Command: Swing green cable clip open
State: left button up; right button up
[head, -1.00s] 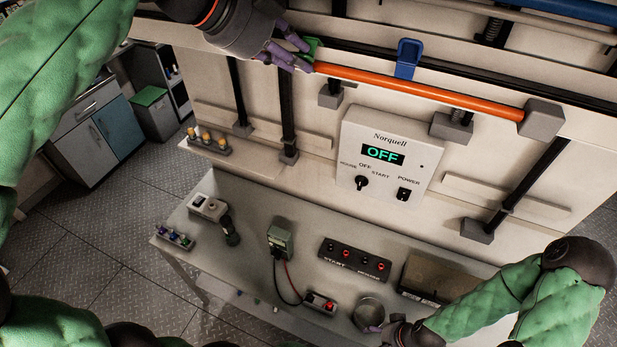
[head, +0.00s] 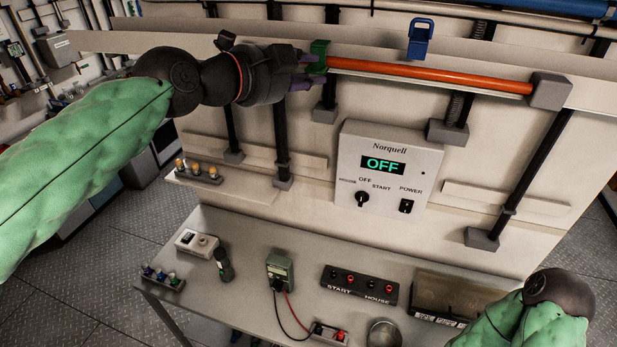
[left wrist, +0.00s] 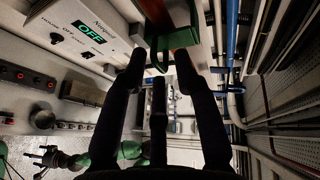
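The green cable clip (head: 319,58) sits at the left end of the orange cable (head: 430,75), on the upper rail of the frame. My left gripper (head: 314,68) is at the clip, coming from the left, with fingers above and below its near side. In the left wrist view the green clip (left wrist: 178,39) and its hanging loop lie just beyond and between my spread fingertips (left wrist: 158,78). I cannot tell whether they touch. My right gripper (left wrist: 42,156) shows small and dark at the lower left of the left wrist view; its fingers are too small to read.
A blue clip (head: 420,42) stands up behind the cable, which ends at a grey block (head: 549,91). The Norquell panel (head: 390,175) reads OFF. Below, the bench (head: 240,240) holds a meter (head: 280,268), a switch strip (head: 360,285) and a metal cup (head: 384,333).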

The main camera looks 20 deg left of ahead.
pick_arm(q)
jog(key=b+v, duration=0.2)
jog(key=v, duration=0.9)
jog(key=w+d+f+n+g, duration=0.1)
jog(key=w+f+n, duration=0.1)
jog(key=w+f, duration=0.3)
jog(key=w+d+f+n+g+y, duration=0.1)
jog(key=w+f, duration=0.4)
jog(key=f, duration=0.7)
jog(key=w+d+f+n+g+y, duration=0.1)
jog(key=w+f+n, duration=0.3)
jog(key=f, duration=0.5)
jog(key=shift+w+d+f+g, duration=0.4)
jog(key=shift+w+d, duration=0.45)
jog(key=shift+w, duration=0.15)
